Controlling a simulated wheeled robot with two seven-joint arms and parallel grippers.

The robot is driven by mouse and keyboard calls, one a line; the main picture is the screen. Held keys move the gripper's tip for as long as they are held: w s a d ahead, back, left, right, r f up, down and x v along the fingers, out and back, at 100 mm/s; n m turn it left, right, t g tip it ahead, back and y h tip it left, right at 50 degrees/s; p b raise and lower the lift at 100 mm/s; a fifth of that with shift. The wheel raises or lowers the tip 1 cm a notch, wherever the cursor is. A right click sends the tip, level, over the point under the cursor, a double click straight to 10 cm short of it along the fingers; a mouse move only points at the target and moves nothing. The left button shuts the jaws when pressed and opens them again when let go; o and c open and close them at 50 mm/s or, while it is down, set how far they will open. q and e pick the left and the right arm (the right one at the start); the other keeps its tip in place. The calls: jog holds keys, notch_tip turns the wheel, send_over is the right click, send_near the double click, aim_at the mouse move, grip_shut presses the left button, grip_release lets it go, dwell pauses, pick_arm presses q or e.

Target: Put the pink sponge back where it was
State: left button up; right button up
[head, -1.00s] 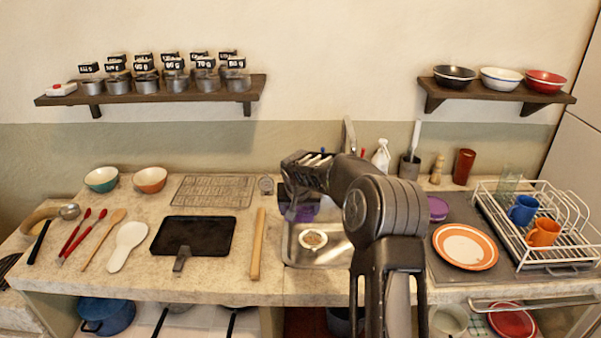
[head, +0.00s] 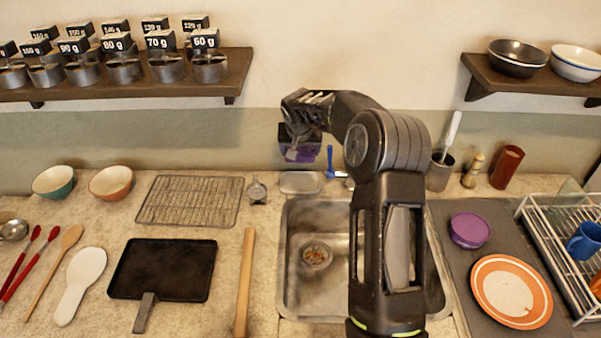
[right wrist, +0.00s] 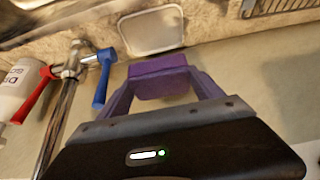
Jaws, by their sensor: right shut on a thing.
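My right gripper (head: 303,150) is in front of the wall, above the back edge of the sink. In the right wrist view, it is shut on a small block (right wrist: 158,77), apparently the sponge, which looks purple rather than pink. The block sits between the two fingertips and is held clear of the counter. A pale shallow rectangular dish (head: 300,182) lies behind the sink, below the gripper; it also shows empty in the right wrist view (right wrist: 151,31). My left gripper is not in view.
The faucet with red and blue handles (right wrist: 104,76) stands beside the dish, with a white bottle (right wrist: 18,88) nearby. The sink (head: 330,285) holds a small strainer (head: 316,255). A wire rack (head: 190,200) lies left. A purple round item (head: 469,230) lies right.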

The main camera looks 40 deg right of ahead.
jog(key=shift+s+a+r, duration=0.15)
jog(key=shift+f, duration=3.15)
jog(key=shift+f, duration=1.9)
jog(key=shift+f+b, duration=0.2)
jog(key=shift+b, duration=0.3)
jog(key=o, duration=0.9)
jog(key=shift+o, duration=0.2)
jog(key=shift+r, duration=0.1)
